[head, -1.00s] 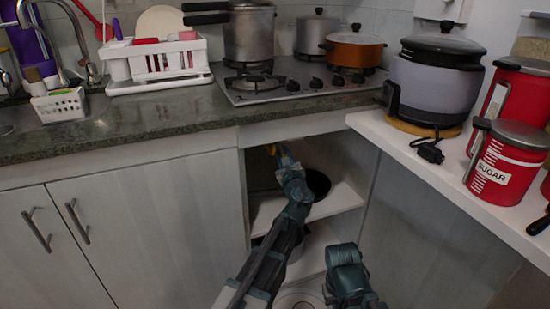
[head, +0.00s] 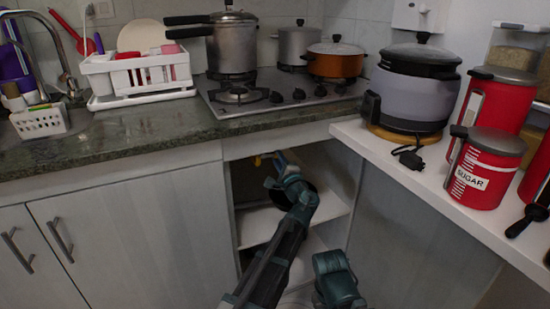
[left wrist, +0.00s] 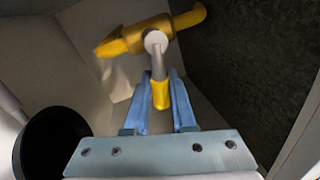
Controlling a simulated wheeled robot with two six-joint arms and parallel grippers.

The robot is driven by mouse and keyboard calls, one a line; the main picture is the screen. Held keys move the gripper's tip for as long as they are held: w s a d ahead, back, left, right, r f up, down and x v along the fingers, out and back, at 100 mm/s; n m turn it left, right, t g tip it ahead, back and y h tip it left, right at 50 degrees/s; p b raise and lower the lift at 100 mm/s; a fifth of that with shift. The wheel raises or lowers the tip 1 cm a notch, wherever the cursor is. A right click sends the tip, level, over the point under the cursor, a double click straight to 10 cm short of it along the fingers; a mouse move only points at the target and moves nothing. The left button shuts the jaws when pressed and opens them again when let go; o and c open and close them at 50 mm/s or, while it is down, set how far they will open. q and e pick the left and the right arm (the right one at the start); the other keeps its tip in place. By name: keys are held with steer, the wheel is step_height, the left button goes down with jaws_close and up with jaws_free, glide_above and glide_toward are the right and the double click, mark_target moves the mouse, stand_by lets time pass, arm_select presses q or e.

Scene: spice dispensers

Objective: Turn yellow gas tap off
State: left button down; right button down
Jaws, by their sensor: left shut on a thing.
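The yellow gas tap (left wrist: 140,38) is inside the open cupboard under the counter. In the left wrist view it is a yellow pipe body with a pale round hub, a grey lever and a yellow lever end (left wrist: 160,95). In the head view only a small yellow part of the tap (head: 257,160) shows. My left gripper (left wrist: 157,85) has its blue fingers on either side of the lever end and is shut on it. In the head view my left gripper (head: 279,160) is partly hidden by its wrist. My right gripper is not in view; only part of that arm shows at the bottom.
The cupboard has white shelves (head: 262,228) and a dark round pot (left wrist: 50,145) beside the gripper. The stove (head: 275,95) is on the counter above. A white side shelf (head: 440,185) at right holds a cooker (head: 415,92) and a red sugar canister (head: 483,170).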

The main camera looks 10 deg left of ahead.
arm_select(q)
steer(key=shift+r+n+g+y+p, duration=0.2)
steer(key=shift+r+n, duration=0.1)
steer(key=shift+n, duration=0.6)
steer(key=shift+r+n+g+y+p, duration=0.1)
steer(key=shift+r+n+y+p, duration=0.15)
steer(key=shift+n, duration=0.65)
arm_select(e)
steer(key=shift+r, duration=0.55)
arm_select(q)
steer(key=shift+r, duration=0.1)
steer(key=c, duration=0.8)
jaws_free()
steer(key=shift+o, duration=0.2)
steer(key=shift+s, duration=0.1)
